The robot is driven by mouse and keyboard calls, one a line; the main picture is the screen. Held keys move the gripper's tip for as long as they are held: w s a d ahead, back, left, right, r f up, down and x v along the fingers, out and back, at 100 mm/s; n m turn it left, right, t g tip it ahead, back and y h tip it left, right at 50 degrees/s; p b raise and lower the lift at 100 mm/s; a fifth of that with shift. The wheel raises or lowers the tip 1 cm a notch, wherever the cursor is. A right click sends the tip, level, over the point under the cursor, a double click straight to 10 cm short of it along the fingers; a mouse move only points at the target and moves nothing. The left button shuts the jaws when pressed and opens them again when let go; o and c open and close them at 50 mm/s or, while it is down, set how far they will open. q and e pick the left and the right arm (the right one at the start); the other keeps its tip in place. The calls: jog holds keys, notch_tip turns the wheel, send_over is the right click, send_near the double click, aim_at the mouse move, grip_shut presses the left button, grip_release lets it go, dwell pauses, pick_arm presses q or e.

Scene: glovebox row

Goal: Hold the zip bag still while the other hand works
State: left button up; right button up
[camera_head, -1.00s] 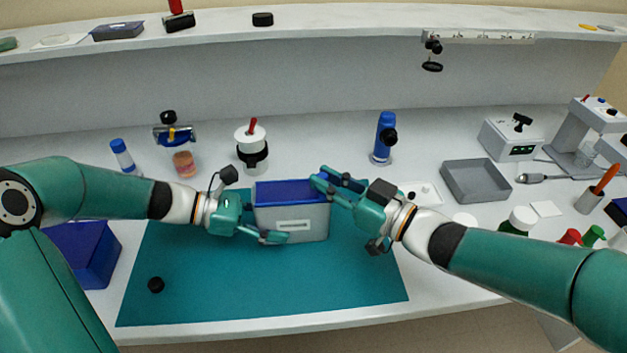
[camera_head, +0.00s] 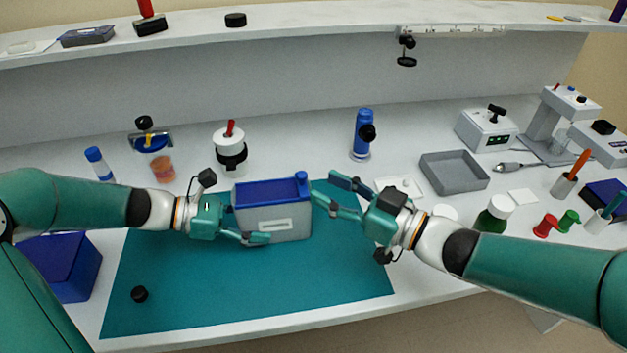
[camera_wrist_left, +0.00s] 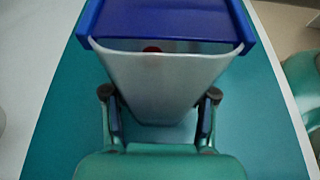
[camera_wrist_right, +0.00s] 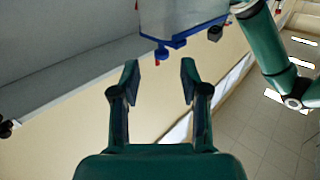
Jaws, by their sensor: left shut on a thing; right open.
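The zip bag (camera_head: 272,222), a pale grey box-like body with a blue top and a small blue knob at its right end, stands upright on the teal mat (camera_head: 200,300). My left gripper (camera_head: 250,222) is shut on its lower sides; the left wrist view shows a finger (camera_wrist_left: 158,118) on either side of the bag (camera_wrist_left: 160,80). A small red spot shows at its wall there. My right gripper (camera_head: 325,190) is open and empty, just right of the bag's knob and apart from it. The right wrist view shows the bag's blue edge (camera_wrist_right: 190,38) beyond the open fingers (camera_wrist_right: 159,72).
A black cap (camera_head: 139,294) lies on the mat's front left. A blue box (camera_head: 65,265) stands left of the mat. A white-topped jar (camera_head: 230,150), a blue bottle (camera_head: 363,135) and a grey tray (camera_head: 454,172) stand behind. The mat's front is mostly clear.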

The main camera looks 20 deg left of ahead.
pick_arm(q)
jog(key=shift+f, duration=0.1)
pick_arm(e)
jog(key=v, duration=0.7)
jog(key=shift+d, duration=0.15)
pick_arm(q)
jog(key=o, duration=1.6)
